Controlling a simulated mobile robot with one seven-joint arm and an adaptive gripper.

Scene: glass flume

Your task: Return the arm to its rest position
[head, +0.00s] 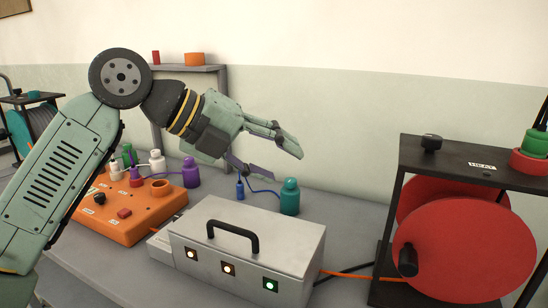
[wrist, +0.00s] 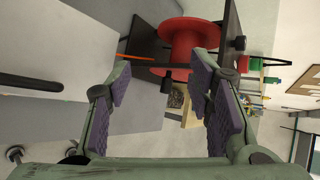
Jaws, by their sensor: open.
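My gripper (head: 268,157) is raised in the air above the bench, over the back edge of the grey metal box (head: 205,240). The arm comes in from the left and bends at a high elbow. The fingers point right and slightly down. In the wrist view my gripper (wrist: 160,85) shows both purple-padded fingers wide apart with nothing between them. Nothing is held.
A red reel (head: 465,240) stands in a dark frame at the right. An orange box (head: 130,215) sits at the left, with several small bottles behind it. A teal bottle (head: 289,198) stands behind the grey box, below the gripper. A grey shelf (head: 190,69) is behind the arm.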

